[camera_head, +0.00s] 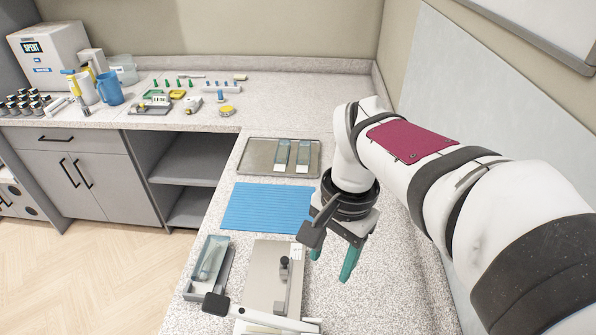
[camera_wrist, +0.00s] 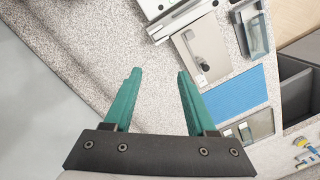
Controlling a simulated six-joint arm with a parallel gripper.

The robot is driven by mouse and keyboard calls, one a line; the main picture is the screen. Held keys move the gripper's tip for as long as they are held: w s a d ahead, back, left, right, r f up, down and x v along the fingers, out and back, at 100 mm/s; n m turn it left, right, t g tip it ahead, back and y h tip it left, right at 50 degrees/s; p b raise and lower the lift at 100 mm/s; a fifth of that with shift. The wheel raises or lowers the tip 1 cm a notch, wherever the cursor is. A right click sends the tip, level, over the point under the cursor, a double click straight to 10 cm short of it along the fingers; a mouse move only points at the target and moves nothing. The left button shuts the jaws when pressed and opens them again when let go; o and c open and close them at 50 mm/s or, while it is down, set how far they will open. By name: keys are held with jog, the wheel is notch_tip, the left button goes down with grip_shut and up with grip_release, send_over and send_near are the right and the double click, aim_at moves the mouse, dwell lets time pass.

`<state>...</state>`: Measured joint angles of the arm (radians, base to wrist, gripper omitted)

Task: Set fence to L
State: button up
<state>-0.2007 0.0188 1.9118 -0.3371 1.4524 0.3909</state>
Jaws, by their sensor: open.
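The fence (camera_head: 280,292) appears to be the grey piece with a dark knob (camera_head: 284,262) on a pale metal plate (camera_head: 258,262), on the near counter. A small white label (camera_head: 297,252) sits at the plate's far right corner; its letters are too small to read. The plate (camera_wrist: 188,42) and the fence piece (camera_wrist: 203,62) also show in the wrist view. My gripper (camera_head: 330,267) has teal fingers, open and empty, above the counter to the right of the plate. In the wrist view its fingers (camera_wrist: 159,73) stand wide apart, with only speckled counter between them.
A lever with a black handle (camera_head: 215,303) crosses the near end of the plate. A clear-lidded tray (camera_head: 209,262) stands left of it. Beyond lie a blue ribbed mat (camera_head: 265,208) and a metal tray (camera_head: 256,157) with two pouches. The counter right of the plate is clear.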

jog(key=m, duration=0.2)
send_over(285, 259)
notch_tip(285, 259, down, 4)
jog(key=shift+h, duration=0.4)
notch_tip(285, 259, down, 16)
jog(key=shift+r, duration=0.15)
grip_shut()
